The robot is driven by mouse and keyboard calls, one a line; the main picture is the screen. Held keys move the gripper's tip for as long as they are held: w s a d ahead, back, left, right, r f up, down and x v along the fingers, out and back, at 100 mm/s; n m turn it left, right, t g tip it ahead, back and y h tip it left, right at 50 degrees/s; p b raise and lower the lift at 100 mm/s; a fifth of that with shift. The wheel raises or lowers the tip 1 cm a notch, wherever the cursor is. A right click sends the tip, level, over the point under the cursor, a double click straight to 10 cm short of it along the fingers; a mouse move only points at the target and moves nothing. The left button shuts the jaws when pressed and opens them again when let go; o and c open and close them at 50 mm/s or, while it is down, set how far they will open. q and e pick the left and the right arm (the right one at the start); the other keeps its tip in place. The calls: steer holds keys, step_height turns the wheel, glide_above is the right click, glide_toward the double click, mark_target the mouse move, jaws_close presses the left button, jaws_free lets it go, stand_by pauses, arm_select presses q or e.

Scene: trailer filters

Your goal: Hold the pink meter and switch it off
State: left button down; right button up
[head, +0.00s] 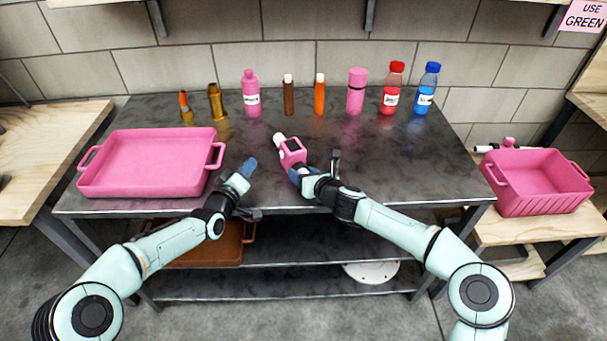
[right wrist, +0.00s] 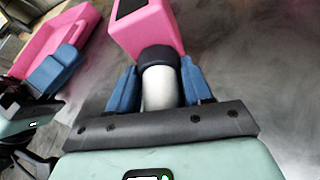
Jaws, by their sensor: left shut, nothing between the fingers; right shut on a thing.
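The pink meter (head: 293,151) is over the front middle of the dark metal table, with a pale tube end pointing to the back left. My right gripper (head: 297,173) is shut on it. In the right wrist view, the blue fingers stand on both sides of its pale cylindrical handle below a black collar, with the pink body (right wrist: 148,28) beyond. A dark panel shows at the body's top edge; its switch cannot be made out. My left gripper (head: 249,166) is shut and empty, left of the meter and apart from it; it also shows in the right wrist view (right wrist: 55,72).
A pink tray (head: 150,188) stands on the table's left. Several bottles and cylinders, including a pink bottle (head: 250,93) and a blue-capped bottle (head: 426,90), line the back. A pink basket (head: 540,185) stands on the right-hand bench.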

arm_select(q)
steer(key=shift+s+a, duration=0.1)
steer(key=shift+a, duration=0.05)
arm_select(e)
steer(key=o, duration=1.4)
